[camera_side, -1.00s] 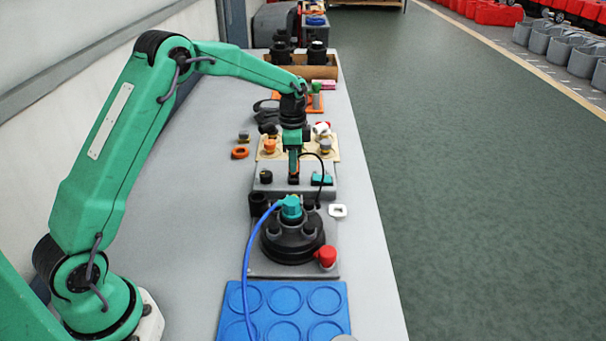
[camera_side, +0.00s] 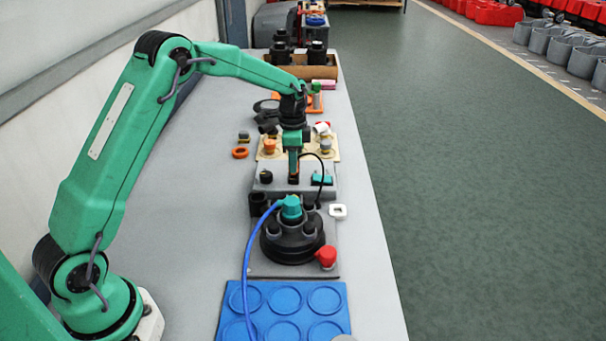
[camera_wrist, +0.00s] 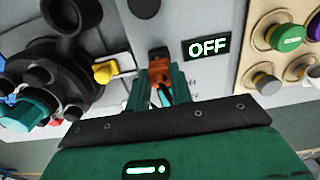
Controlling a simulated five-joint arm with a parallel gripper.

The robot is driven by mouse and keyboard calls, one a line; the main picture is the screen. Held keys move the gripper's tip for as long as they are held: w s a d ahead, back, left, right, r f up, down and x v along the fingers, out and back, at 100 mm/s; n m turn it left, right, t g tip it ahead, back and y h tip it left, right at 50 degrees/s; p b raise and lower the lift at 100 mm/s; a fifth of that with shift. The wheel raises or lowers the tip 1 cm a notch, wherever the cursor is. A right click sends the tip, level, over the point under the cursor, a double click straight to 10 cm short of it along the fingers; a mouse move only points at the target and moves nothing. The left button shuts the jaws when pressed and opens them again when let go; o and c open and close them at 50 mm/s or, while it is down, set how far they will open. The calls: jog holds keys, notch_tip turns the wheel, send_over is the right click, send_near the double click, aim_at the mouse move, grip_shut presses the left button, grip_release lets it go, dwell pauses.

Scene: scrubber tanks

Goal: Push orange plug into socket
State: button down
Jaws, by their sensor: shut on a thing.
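My gripper (camera_wrist: 155,88) is shut on the orange plug (camera_wrist: 159,70), which shows between the green fingertips in the wrist view. In the side view my gripper (camera_side: 293,170) points down over the grey panel box (camera_side: 275,190). The dark socket (camera_wrist: 158,52) shows just past the plug's far end in the wrist view. The plug's tip is at or very near it; I cannot tell how deep it sits. The panel's display (camera_wrist: 207,47) reads OFF. In the side view the fingers hide most of the plug and the socket.
A black round tank top with a teal cap (camera_side: 291,207) and a blue hose (camera_side: 246,270) stands in front of the panel. A beige board (camera_side: 262,156) with knobs lies behind it. A black cable (camera_side: 322,180) arches beside my gripper. A blue tray (camera_side: 235,300) is at the front.

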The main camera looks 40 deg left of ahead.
jog(key=shift+f, duration=1)
jog(key=c, duration=0.7)
grip_release()
jog(key=shift+r, duration=0.1)
jog(key=shift+r, duration=4.2)
